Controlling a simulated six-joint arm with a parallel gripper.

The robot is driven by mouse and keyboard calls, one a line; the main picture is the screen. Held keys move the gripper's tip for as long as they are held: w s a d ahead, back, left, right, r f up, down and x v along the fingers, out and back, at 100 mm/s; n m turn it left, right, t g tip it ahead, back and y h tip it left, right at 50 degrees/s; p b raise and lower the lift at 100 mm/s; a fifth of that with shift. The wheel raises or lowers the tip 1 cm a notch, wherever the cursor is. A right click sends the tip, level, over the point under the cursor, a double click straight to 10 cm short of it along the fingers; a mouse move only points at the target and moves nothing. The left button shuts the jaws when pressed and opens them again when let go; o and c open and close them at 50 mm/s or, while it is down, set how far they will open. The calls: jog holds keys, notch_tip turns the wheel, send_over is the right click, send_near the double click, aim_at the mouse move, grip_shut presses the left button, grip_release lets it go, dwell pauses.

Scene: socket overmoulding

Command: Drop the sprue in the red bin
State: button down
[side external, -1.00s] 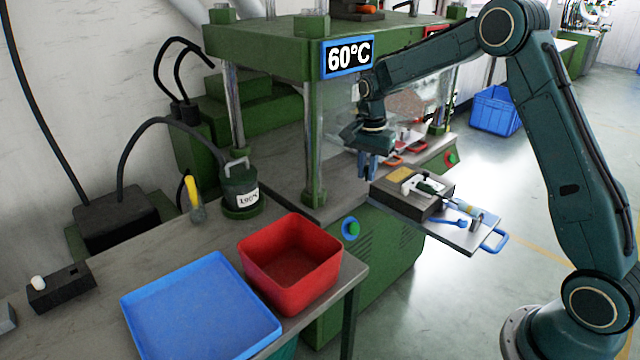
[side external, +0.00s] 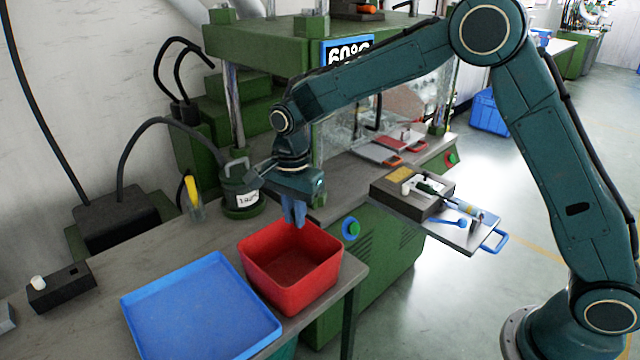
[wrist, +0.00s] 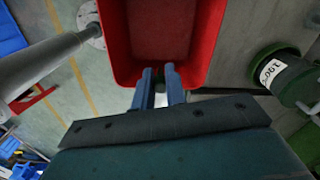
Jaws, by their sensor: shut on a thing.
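The red bin (side external: 312,288) stands on the grey bench, open side up. My gripper (side external: 294,218) points down above the bin's back rim in the side external view. In the wrist view, the blue fingertips (wrist: 159,76) are at the near edge of the red bin (wrist: 120,55), with a small gap between them. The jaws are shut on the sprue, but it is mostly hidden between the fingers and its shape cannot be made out.
A blue tray (side external: 200,310) lies left of the bin. A dark green pot (side external: 243,190) marked with a temperature stands behind it, near my gripper; it also shows in the wrist view (wrist: 290,80). The green press (side external: 260,50) and a mould block (side external: 410,195) are beyond.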

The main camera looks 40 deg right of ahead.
jog(key=shift+f, duration=0.15)
jog(key=shift+f, duration=2.9)
jog(key=c, duration=1.3)
grip_release()
jog(key=shift+c, duration=0.2)
jog(key=shift+r, duration=0.1)
notch_tip(320, 180, up, 14)
jog(key=shift+f, duration=0.15)
